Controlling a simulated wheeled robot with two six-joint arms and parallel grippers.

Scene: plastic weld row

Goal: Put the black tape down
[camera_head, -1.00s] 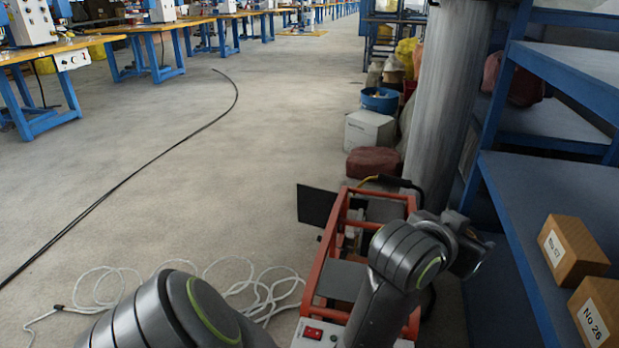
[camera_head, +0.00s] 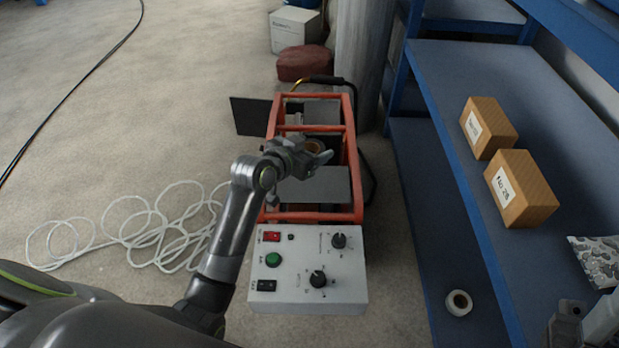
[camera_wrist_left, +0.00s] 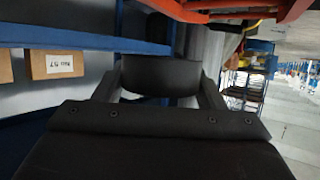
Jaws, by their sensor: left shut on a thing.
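My left gripper (camera_head: 312,160) is over the orange-framed machine in the head view. It is shut on the black tape, whose brownish core ring (camera_head: 315,146) shows partly beside the fingers. In the left wrist view the black tape (camera_wrist_left: 160,76) is a dark, wide roll held between the two fingers of my left gripper (camera_wrist_left: 160,88). The fingers hide part of the tape in the head view. I cannot tell how high it is above the machine.
The orange-framed machine (camera_head: 270,210) has a grey control panel (camera_head: 305,300) in front. A white cable (camera_head: 150,222) lies coiled on the floor. A pillar (camera_head: 362,60) stands behind.

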